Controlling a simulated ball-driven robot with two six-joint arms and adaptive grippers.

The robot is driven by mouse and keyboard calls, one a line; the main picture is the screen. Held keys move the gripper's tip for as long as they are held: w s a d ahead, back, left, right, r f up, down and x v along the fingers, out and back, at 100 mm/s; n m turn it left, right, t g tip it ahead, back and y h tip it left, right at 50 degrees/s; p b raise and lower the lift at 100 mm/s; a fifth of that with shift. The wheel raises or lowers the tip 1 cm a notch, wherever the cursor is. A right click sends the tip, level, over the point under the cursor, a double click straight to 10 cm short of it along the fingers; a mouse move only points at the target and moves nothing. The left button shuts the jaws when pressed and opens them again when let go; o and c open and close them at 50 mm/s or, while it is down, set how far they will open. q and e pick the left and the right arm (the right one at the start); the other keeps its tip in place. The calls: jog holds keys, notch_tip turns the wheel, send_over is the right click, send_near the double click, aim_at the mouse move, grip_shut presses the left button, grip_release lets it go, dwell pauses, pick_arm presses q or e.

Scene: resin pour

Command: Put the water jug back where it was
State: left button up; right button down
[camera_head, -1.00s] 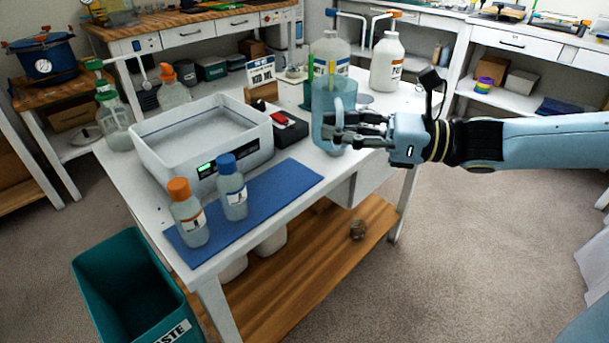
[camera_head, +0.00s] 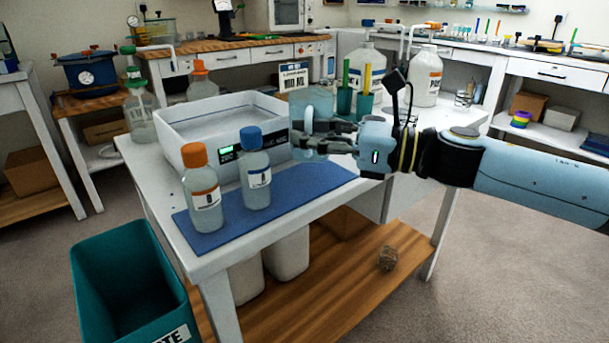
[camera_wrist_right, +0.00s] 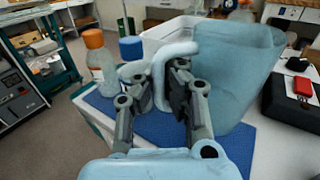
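The water jug, a translucent blue pitcher (camera_head: 312,103), is at the back right of the blue mat in the head view. In the right wrist view the jug (camera_wrist_right: 235,70) fills the upper right, upright or nearly so, and its handle passes between my fingers. My right gripper (camera_head: 318,137) is shut on that handle; it also shows in the right wrist view (camera_wrist_right: 158,95). I cannot tell whether the jug's base touches the table. My left gripper is not in view.
The blue mat (camera_head: 290,200) carries an orange-capped bottle (camera_head: 203,195) and a blue-capped bottle (camera_head: 256,175). The white tub (camera_head: 175,138) stands behind them. Green cups (camera_head: 364,103) and white jugs (camera_head: 426,80) stand behind my gripper. A teal waste bin (camera_head: 88,262) is at lower left.

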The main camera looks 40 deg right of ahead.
aim_at(305, 161)
jog(key=shift+w+a+f, duration=0.1)
jog(key=shift+w+f, duration=0.1)
jog(key=shift+f, duration=0.15)
jog(key=shift+f+b, duration=0.55)
jog(key=shift+f, duration=1.2)
jog(key=shift+f, duration=0.15)
jog(key=c, duration=1.5)
grip_release()
